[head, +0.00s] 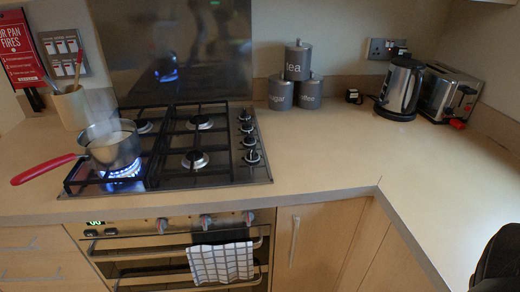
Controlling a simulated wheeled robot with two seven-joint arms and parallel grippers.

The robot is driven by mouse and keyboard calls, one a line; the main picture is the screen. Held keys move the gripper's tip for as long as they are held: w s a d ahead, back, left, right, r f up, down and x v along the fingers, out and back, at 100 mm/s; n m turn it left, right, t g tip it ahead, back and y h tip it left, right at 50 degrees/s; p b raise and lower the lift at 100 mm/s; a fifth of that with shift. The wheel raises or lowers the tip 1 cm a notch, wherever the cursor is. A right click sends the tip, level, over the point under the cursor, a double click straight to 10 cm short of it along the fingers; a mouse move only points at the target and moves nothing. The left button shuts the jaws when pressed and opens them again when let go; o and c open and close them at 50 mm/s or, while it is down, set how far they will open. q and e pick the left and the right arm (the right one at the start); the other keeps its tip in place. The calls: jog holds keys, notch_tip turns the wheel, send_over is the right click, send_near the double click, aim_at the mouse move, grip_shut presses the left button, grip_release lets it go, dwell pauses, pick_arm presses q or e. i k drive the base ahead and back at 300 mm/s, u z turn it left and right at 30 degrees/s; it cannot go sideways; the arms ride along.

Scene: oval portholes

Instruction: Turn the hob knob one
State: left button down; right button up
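The gas hob (222,177) is set in the worktop, with several dark hob knobs in a column along its right side. The nearest hob knob (252,156) is at the front, and the farthest hob knob (244,116) is at the back. Blue flame (122,171) burns at the front left burner. A steel saucepan (113,148) with a red handle stands over it, steaming. The knobs' exact pointer angles are too small to tell. Neither of my grippers is in view. A black part at the lower right edge looks like mine.
Tea, sugar and coffee canisters (298,62) stand behind the hob's right side. A kettle (399,90) and toaster (449,95) are at the back right. A checked towel (221,263) hangs on the oven below. The worktop (325,145) right of the hob is clear.

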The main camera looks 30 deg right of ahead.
aim_at(252, 155)
jog(key=u, duration=0.25)
jog(key=k, duration=0.25)
jog(key=z, duration=1.2)
jog(key=i, duration=0.8)
jog(key=u, duration=0.55)
